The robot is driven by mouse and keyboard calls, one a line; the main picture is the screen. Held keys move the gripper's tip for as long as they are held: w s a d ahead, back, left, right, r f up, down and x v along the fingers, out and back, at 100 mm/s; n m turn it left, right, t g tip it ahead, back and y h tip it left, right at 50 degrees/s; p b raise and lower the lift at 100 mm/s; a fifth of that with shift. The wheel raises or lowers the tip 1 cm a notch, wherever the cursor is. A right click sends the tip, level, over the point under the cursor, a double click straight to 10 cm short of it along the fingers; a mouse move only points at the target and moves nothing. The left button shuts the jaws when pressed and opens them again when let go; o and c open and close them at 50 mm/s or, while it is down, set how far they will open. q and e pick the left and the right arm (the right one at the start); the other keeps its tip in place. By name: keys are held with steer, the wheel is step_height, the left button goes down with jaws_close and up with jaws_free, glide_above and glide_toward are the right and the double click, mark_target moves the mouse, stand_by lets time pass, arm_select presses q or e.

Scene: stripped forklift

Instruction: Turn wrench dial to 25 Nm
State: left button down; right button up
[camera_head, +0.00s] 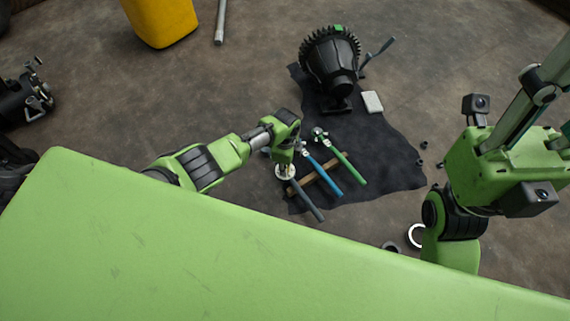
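Several wrench-like tools lie side by side on a dark cloth (385,155): one with a green handle (343,166), one with a blue handle (326,176) and one with a dark grey handle (309,203). My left gripper (285,163) points down at the head end of the grey-handled tool. A round whitish disc (286,174) shows right below its fingertips; I cannot tell whether they touch it. The fingers are too small to tell open from shut. No dial scale or number is readable. My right arm is at the right; its fingers do not show.
A wooden bar (318,177) lies under the handles. A black geared motor part (331,62) and a small white box (372,101) are at the cloth's far end. A yellow bin (160,20) stands far left. A white ring (416,236) lies near the green foreground surface (200,250).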

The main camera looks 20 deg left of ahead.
arm_select(q)
steer(key=shift+n, duration=0.4)
steer(key=c, duration=1.8)
jaws_free()
steer(key=shift+r, duration=0.1)
step_height(320, 180, up, 12)
steer(key=shift+f, duration=0.1)
